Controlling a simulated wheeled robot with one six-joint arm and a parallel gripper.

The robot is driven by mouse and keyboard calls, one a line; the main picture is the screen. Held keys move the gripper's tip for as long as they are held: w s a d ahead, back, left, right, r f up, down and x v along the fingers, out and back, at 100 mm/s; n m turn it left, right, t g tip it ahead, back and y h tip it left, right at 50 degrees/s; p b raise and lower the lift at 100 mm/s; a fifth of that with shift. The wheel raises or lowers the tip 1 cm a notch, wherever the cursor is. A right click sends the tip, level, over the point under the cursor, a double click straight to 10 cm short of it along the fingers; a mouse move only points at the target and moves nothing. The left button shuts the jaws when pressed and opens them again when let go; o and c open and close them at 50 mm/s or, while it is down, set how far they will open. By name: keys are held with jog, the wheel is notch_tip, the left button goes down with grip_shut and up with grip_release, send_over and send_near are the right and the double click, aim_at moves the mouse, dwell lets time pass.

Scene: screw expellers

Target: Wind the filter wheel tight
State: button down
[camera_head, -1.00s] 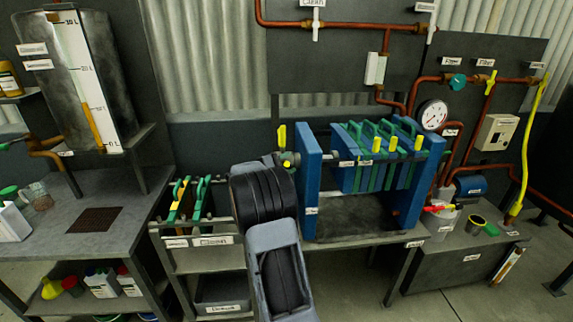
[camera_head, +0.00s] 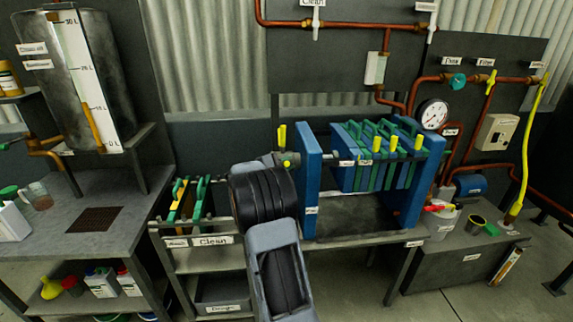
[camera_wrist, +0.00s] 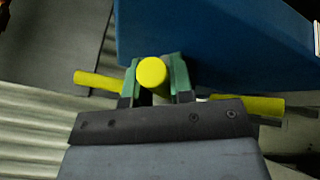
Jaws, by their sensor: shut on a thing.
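The filter wheel sits on the outer left side of the near blue end plate (camera_head: 312,185) of the filter press. In the head view a yellow handle (camera_head: 282,136) of the wheel stands upright above my gripper (camera_head: 277,159); my arm hides much of the wheel. In the wrist view my gripper (camera_wrist: 154,76) is shut around one yellow handle (camera_wrist: 152,71), seen end-on between the green fingers. Another yellow handle (camera_wrist: 98,80) points left and a third (camera_wrist: 248,105) lies to the right, partly behind my gripper. The blue plate (camera_wrist: 220,45) is close behind.
Green and blue filter plates (camera_head: 372,160) hang between the blue end plates. A rack with green and yellow plates (camera_head: 182,205) stands left of my arm. A pressure gauge (camera_head: 432,114) and copper pipes are at the right. A metal tank (camera_head: 88,85) stands far left.

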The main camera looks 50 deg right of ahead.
jog(key=shift+s+f+b, duration=0.1)
jog(key=shift+f+b, duration=0.45)
jog(key=shift+b, duration=0.45)
jog(key=f+m+b, duration=0.1)
jog(key=b, duration=0.3)
jog(key=f+m+h+b, duration=0.1)
jog(key=f+m+b, duration=0.1)
jog(key=b, duration=0.3)
jog(key=f+m+g+h+b, duration=0.1)
jog(key=f+b, duration=0.1)
jog(key=b, duration=0.2)
jog(key=shift+s+a+m+b, duration=0.3)
jog(key=shift+s+a+b, duration=0.05)
jog(key=shift+s+a, duration=0.05)
notch_tip(320, 180, down, 2)
jog(key=m+g+b, duration=0.1)
jog(key=m+b, duration=0.1)
jog(key=b, duration=0.3)
jog(key=shift+m+h, duration=0.4)
jog(key=m+g+b, duration=0.1)
jog(key=f+m+b, duration=0.1)
jog(key=b, duration=0.1)
jog(key=m+g+b, duration=0.1)
jog(key=b, duration=0.1)
jog(key=shift+w+d+f+m+g+h, duration=0.3)
jog(key=shift+f+m, duration=0.05)
jog(key=shift+m, duration=0.05)
jog(key=c, duration=1)
grip_release()
